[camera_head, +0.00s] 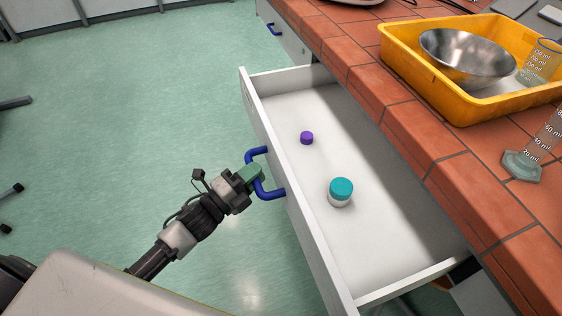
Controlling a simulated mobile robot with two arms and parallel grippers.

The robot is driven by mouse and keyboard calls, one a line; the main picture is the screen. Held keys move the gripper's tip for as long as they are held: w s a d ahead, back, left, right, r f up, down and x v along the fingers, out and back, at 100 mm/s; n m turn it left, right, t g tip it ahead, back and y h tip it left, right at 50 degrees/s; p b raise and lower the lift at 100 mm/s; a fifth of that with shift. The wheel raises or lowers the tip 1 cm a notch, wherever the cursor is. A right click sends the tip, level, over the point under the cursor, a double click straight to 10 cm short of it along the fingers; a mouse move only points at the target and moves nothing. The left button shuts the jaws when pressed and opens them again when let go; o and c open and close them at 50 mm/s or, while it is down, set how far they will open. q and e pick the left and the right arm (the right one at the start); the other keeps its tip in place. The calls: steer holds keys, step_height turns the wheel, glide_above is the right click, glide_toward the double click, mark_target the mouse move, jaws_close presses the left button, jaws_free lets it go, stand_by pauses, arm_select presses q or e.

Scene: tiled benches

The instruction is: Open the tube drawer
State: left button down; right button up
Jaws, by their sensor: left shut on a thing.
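The white drawer (292,208) stands pulled out from under the tiled bench, and its inside shows. A blue handle (271,193) is on its front. My left gripper (256,174) is shut on this handle from the left. Inside the drawer lie a small purple cap or vial (307,138) and a white jar with a teal lid (341,191), which stands upright. My right gripper is not in view.
The bench (440,145) with red-brown tiles runs along the right. On it are a yellow tray (470,106) holding a metal bowl (466,55) and a beaker (540,62), and a graduated cylinder (522,166). Another blue-handled drawer (285,36) is farther back.

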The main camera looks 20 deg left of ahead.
arm_select(q)
steer(key=shift+s+a, duration=0.7)
steer(key=shift+a, duration=0.25)
steer(key=shift+s+a, duration=0.65)
steer(key=shift+a, duration=0.3)
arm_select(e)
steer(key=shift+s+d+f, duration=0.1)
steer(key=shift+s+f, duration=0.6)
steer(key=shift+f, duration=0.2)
arm_select(q)
steer(key=c, duration=1)
jaws_free()
steer(key=v, duration=1.1)
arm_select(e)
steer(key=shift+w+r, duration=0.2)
arm_select(q)
steer(key=shift+w+d, duration=0.1)
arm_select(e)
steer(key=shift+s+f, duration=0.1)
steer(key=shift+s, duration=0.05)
